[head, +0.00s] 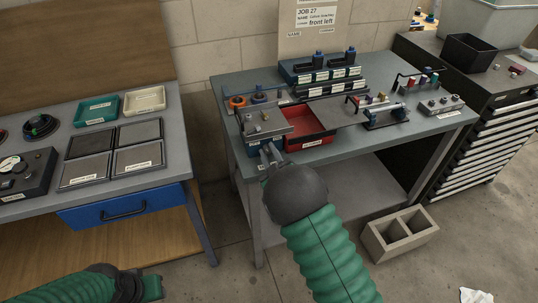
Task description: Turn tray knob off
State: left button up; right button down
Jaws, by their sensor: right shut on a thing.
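A grey metal plate with several small knobs and posts (276,125) is at the front left of the middle bench. A blue tray lies partly under and in front of it. Which of these small parts is the tray knob I cannot tell. My right gripper (270,153) is at the blue tray's front, just below the plate's front edge. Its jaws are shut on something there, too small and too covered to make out.
A red tray (318,137) sits right of the plate. Orange and blue round parts (238,101) lie behind it, with labelled blue blocks at the back. A second knobbed plate (440,105) is at the right. The lower shelf (325,200) is bare; a concrete block (398,236) stands on the floor.

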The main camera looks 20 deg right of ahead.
jog(key=shift+a+f+n, duration=0.1)
jog(key=shift+f+n, duration=0.05)
jog(key=shift+n, duration=0.55)
jog(key=c, duration=1.2)
grip_release()
jog(key=shift+s, duration=0.15)
jog(key=s+p, duration=0.1)
jog(key=s, duration=0.4)
jog(key=s+p, duration=0.1)
jog(key=s, duration=0.5)
jog(key=s+p, duration=0.2)
jog(key=s, duration=0.3)
jog(key=shift+s+d, duration=0.25)
jog(key=shift+s, duration=0.05)
